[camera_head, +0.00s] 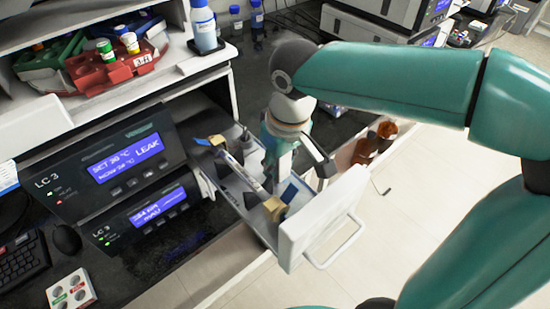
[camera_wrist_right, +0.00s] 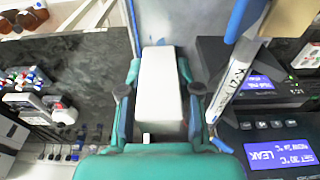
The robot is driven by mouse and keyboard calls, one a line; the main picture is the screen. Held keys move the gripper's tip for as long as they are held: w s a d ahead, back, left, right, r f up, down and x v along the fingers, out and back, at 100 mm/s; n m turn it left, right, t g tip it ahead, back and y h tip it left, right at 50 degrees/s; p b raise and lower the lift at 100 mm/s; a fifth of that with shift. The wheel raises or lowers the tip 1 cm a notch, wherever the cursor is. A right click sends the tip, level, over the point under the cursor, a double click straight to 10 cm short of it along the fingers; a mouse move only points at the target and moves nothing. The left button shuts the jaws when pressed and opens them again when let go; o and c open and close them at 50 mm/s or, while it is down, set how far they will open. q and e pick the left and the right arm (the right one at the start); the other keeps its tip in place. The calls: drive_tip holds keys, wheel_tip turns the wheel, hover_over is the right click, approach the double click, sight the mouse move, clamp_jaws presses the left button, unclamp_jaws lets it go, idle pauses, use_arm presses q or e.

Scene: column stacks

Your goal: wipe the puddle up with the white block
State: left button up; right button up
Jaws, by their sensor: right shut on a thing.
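The white block (camera_wrist_right: 160,85) is held between the two fingers of my right gripper (camera_wrist_right: 159,92) in the right wrist view. My left gripper is out of view.
The drawer's white front (camera_head: 320,215) and handle stick out over the floor. The instrument panel (camera_head: 118,162) reads LEAK. A red rack (camera_head: 115,65) and a bottle (camera_head: 204,28) are on the shelf.

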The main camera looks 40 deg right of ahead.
drive_tip(key=shift+s+f, duration=0.1)
drive_tip(key=shift+s, duration=0.35)
drive_tip(key=shift+s+f+b, duration=0.25)
drive_tip(key=shift+b, duration=0.05)
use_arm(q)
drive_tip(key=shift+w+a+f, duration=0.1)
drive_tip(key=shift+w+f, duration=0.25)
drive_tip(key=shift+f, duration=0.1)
use_arm(e)
drive_tip(key=shift+w, duration=0.2)
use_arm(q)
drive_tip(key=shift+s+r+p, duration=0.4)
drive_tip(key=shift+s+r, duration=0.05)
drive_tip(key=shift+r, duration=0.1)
use_arm(e)
drive_tip(key=shift+w+r, duration=0.35)
drive_tip(key=shift+w, duration=0.05)
